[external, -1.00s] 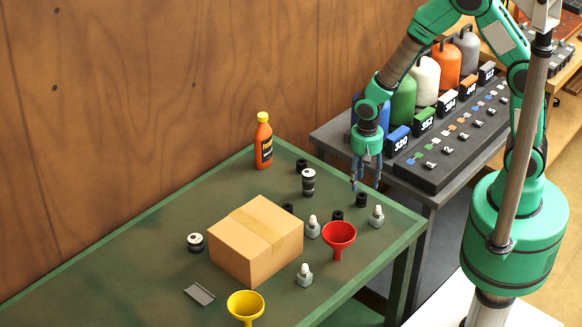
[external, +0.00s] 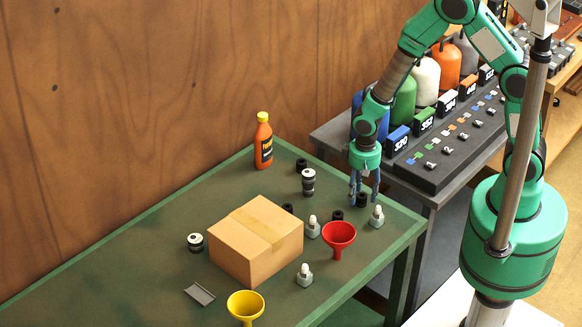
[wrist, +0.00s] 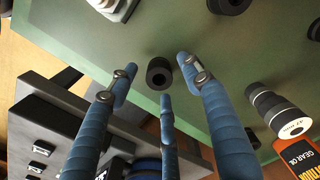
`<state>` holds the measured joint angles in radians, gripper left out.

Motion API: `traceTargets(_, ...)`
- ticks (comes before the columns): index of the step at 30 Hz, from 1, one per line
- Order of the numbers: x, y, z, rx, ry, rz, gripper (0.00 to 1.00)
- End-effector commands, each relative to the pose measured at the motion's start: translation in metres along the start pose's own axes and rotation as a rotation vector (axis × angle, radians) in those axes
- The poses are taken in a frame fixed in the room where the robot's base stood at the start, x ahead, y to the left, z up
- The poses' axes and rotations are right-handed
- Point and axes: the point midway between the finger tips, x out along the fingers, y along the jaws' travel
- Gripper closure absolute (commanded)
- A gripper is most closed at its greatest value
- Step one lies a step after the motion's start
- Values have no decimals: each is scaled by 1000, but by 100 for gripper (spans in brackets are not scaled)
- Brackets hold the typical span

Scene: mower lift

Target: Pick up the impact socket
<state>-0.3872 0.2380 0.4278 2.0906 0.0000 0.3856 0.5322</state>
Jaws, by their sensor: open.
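A short black impact socket (external: 362,201) stands on the green table near its right corner. In the wrist view it shows as a black ring (wrist: 159,72) with a hollow centre. My gripper (external: 364,197) points down over it, with its blue fingers around or just above it. In the wrist view my gripper (wrist: 158,84) is open, its three fingers spread around the socket with gaps between. I cannot tell how far down the fingertips reach beside it. Similar black sockets stand nearby, one near the red funnel (external: 337,215) and one near the bottle (external: 301,165).
A red funnel (external: 339,236), grey-white fittings (external: 377,217) and a cardboard box (external: 256,240) stand close by. A black-and-silver cylinder (external: 308,182) and an orange oil bottle (external: 263,142) are further back. A dark rack (external: 430,150) with coloured jugs adjoins the table. Bare table lies at the left.

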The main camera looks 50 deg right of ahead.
Motion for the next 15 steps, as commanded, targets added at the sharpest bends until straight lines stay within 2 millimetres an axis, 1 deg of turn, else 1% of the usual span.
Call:
traceTargets(1, 7, 0, 0, 0, -1, 1, 51)
traceTargets(5, 16, 0, 0, 0, 0, 0, 51)
traceTargets(15, 16, 0, 0, 0, 0, 0, 51)
